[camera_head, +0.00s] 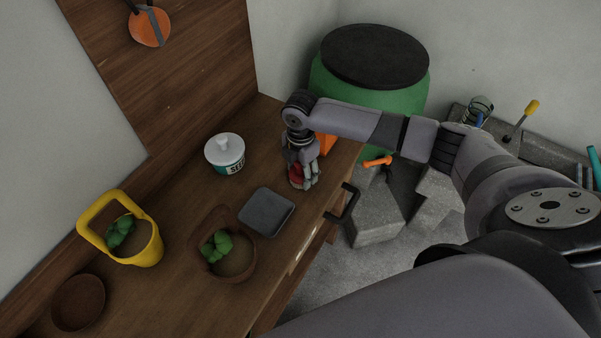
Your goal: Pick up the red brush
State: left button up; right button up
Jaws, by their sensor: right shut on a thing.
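My right gripper (304,180) reaches down over the far right part of the wooden table (185,205). It is shut on a small red thing (296,172), which looks like the red brush. The fingers cover most of it, so its shape and whether it touches the table cannot be told. My left gripper does not show.
A dark square tray (266,211), a white-lidded seed jar (224,152), a brown pot (232,262) with a green plant, a yellow basket (140,246) and a brown bowl (78,303) stand on the table. An orange thing (326,143) is behind my gripper. A green barrel (372,95) stands beyond.

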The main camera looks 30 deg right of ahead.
jog(key=c, duration=0.3)
jog(key=shift+r, duration=0.15)
notch_tip(320, 180, up, 20)
jog(key=b, duration=0.3)
dwell(0.3)
jog(key=o, duration=0.7)
jog(key=shift+c, duration=0.2)
jog(key=c, duration=0.5)
